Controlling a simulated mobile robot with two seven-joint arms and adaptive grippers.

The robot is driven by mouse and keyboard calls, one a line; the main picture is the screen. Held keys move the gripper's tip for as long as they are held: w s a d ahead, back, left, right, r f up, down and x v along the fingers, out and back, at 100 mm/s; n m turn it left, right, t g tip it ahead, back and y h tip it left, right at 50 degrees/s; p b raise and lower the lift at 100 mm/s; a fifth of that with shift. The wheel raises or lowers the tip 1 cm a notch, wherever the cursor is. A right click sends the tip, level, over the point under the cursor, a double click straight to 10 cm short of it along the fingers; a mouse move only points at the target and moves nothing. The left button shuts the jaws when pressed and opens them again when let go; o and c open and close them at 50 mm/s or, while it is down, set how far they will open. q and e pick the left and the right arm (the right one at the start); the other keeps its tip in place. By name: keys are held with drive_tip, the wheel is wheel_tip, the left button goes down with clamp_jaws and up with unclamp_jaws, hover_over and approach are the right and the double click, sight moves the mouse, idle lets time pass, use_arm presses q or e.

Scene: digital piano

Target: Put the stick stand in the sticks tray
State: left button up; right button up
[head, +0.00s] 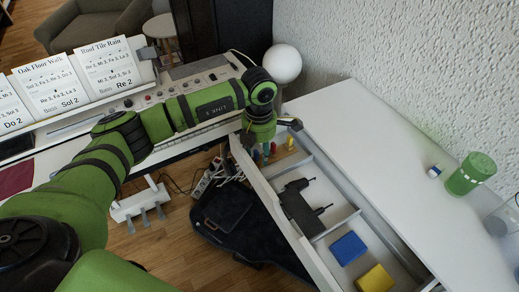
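My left gripper (262,135) points down over the far compartment of an open white drawer (312,246). My own wrist covers its fingers, so I cannot see whether they are open or hold something. Several small coloured sticks, red, green and yellow (290,143), show right beside and below the gripper, at a tan base (279,157) in that compartment. This looks like the stick stand, partly hidden by the gripper. I cannot make out a separate sticks tray; the far compartment may be it. My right gripper is not in view.
The drawer also holds a black adapter (300,205), a blue block (348,248) and a yellow block (375,279). A green cup (471,174) and a small white-and-blue item (435,171) stand on the white top (390,170). A white globe lamp (282,64) stands behind my wrist.

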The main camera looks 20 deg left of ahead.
use_arm(q)
drive_tip(key=shift+s+a, duration=0.1)
drive_tip(key=shift+r+p, duration=1.6)
drive_tip(key=shift+r, duration=0.9)
wheel_tip(320, 180, up, 12)
drive_tip(key=shift+s+f, duration=0.1)
drive_tip(key=shift+f, duration=0.05)
